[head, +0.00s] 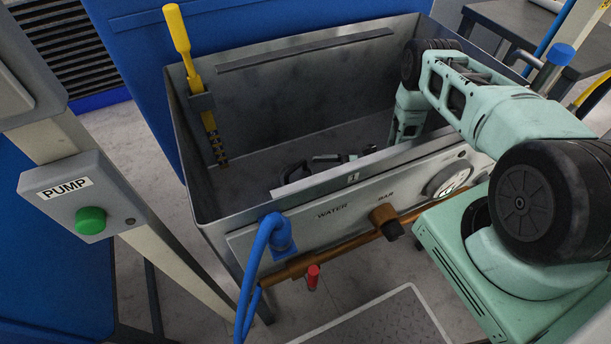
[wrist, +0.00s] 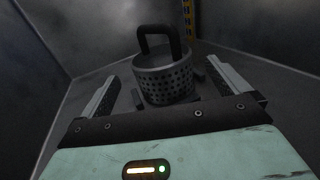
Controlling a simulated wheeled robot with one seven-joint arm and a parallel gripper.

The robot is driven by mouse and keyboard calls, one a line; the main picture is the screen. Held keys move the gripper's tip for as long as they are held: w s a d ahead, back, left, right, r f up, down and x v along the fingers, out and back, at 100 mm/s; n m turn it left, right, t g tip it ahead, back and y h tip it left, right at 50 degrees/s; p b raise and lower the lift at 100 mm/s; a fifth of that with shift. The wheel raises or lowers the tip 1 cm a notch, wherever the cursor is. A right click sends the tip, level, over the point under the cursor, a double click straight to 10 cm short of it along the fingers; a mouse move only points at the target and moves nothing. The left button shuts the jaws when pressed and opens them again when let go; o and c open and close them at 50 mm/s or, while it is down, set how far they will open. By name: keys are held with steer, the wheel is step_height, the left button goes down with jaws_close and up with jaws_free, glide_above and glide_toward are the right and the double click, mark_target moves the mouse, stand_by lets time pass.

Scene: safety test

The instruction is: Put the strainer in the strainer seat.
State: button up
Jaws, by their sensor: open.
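The strainer (wrist: 163,83) is a grey perforated cup with a dark arched handle (wrist: 160,40), upright on the tank floor in the wrist view. My gripper (wrist: 162,72) is open, with one finger on each side of the strainer and visible gaps between. It is not closed on the cup or handle. In the head view my arm reaches down into the metal tank (head: 260,85). Dark parts show low behind the front wall there, but I cannot tell gripper from strainer. I cannot make out the strainer seat for certain in either view.
The tank walls surround my gripper. A yellow-handled tool (head: 178,35) hangs at the back left corner. The front panel carries a blue hose (head: 262,240), a brown valve (head: 384,216) and a gauge (head: 447,180). A pump box with a green button (head: 91,220) stands left.

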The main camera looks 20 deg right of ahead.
steer(key=shift+v, duration=2.1)
steer(key=shift+s, duration=0.1)
